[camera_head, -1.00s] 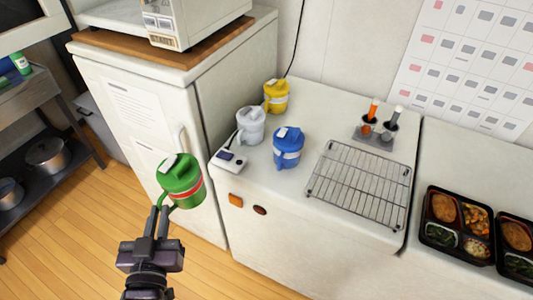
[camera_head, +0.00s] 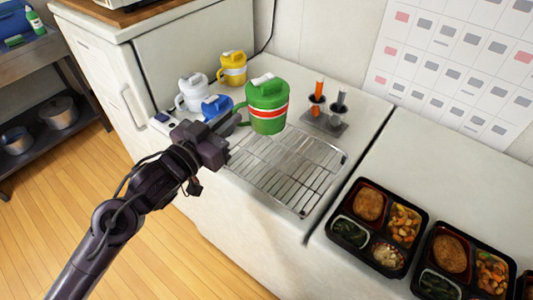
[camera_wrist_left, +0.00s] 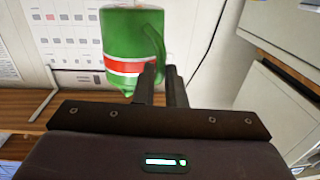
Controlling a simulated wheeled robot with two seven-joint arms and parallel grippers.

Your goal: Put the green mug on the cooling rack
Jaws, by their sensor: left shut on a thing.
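The green mug (camera_head: 266,108) has a red and white band and a lid. My left gripper (camera_head: 233,122) is shut on its handle and holds it upright, in the head view over the far left part of the cooling rack (camera_head: 290,172). Whether the mug's base touches the rack cannot be told. The mug also shows in the left wrist view (camera_wrist_left: 131,45), with the fingers at its handle. The rack is a wire grid lying on the counter, its left part partly hidden by my gripper. My right gripper is not in view.
A white mug (camera_head: 192,93), a yellow mug (camera_head: 233,68) and a partly hidden blue mug (camera_head: 215,106) stand left of the rack. A grey holder (camera_head: 324,125) with orange and grey handles stands behind it. Bento trays (camera_head: 349,246) lie to the right.

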